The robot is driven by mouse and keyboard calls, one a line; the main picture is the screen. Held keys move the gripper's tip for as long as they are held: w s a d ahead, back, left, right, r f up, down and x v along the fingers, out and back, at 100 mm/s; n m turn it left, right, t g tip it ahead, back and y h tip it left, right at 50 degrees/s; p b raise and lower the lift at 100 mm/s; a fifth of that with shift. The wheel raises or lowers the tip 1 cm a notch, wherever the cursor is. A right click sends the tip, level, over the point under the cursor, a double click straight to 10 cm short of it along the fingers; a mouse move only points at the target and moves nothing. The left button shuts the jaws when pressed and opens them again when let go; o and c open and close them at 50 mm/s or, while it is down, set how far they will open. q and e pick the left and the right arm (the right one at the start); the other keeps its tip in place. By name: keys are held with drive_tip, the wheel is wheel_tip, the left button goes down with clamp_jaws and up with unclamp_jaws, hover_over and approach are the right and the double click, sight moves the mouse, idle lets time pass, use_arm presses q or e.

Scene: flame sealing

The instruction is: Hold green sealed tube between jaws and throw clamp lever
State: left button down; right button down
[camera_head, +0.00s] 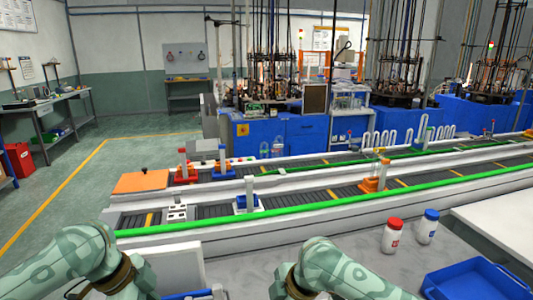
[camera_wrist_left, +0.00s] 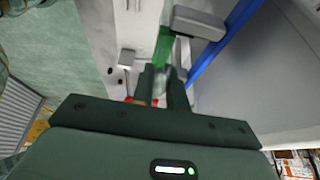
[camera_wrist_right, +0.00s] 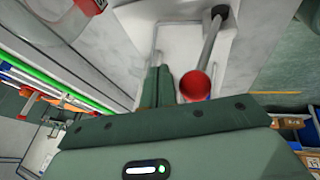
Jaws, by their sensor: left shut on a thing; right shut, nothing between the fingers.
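In the left wrist view my left gripper (camera_wrist_left: 163,80) is shut on the green tube (camera_wrist_left: 164,46), which extends beyond the fingertips. The tube's upper end lies close beside a grey block (camera_wrist_left: 199,22) over a white surface; I cannot tell whether they touch. In the right wrist view the clamp lever (camera_wrist_right: 209,45) is a grey rod with a red ball knob (camera_wrist_right: 195,85). My right gripper (camera_wrist_right: 158,84) is shut and empty, with its fingers just left of the knob; contact is unclear. The head view shows my forearms, but neither gripper's fingers.
Two white bottles, one red-capped (camera_head: 393,236) and one blue-capped (camera_head: 427,226), stand on the grey bench (camera_head: 250,262). A blue tray (camera_head: 470,281) is at the right front. Conveyors with green rails (camera_head: 300,210) run behind the bench.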

use_arm(q)
drive_tip(key=shift+w+a, duration=0.15)
drive_tip(key=shift+w, duration=0.5)
use_arm(e)
drive_tip(key=shift+s, duration=0.1)
idle(0.8)
drive_tip(key=shift+s+d+r, duration=0.2)
drive_tip(key=shift+s+r, duration=0.1)
drive_tip(key=shift+s, duration=0.35)
drive_tip(key=shift+s+d+r, duration=0.15)
drive_tip(key=shift+s+r, duration=0.15)
drive_tip(key=shift+s, duration=0.35)
drive_tip(key=shift+s+d+r, duration=0.15)
drive_tip(key=shift+s+d, duration=0.05)
drive_tip(key=shift+s, duration=0.5)
drive_tip(key=shift+s+d+r, duration=0.1)
drive_tip(key=shift+s+d, duration=0.05)
drive_tip(key=shift+s, duration=0.5)
